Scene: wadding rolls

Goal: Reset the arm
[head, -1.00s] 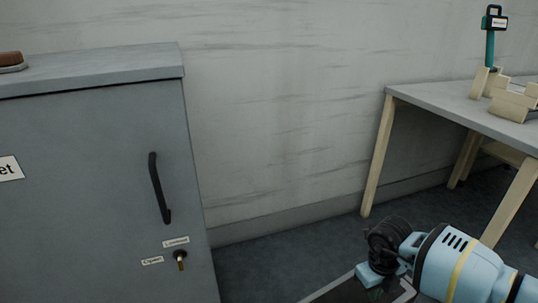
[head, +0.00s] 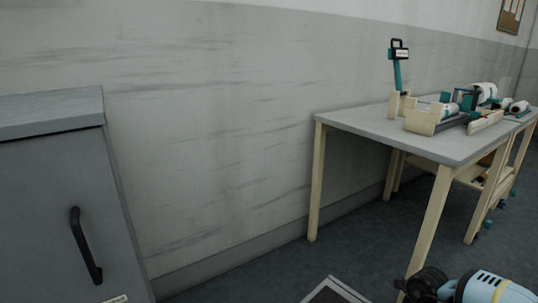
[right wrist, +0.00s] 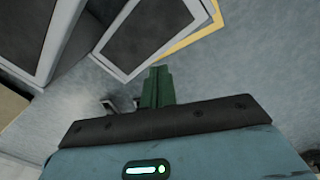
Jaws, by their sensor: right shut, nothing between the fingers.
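My right arm shows at the lower right edge of the head view as a light blue and black link; its gripper is out of that picture. In the right wrist view my right gripper (right wrist: 156,88) has its green fingers together with nothing between them. It hangs over a grey surface, clear of anything I can see. My left arm and gripper are not in view.
A grey cabinet (head: 45,170) with a black handle (head: 85,247) stands at the left. A grey-topped table (head: 375,117) with wooden legs stands at the right, bearing cream holders (head: 424,121) and white rolls (head: 482,95). A dark, light-framed panel (head: 335,291) is low in front.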

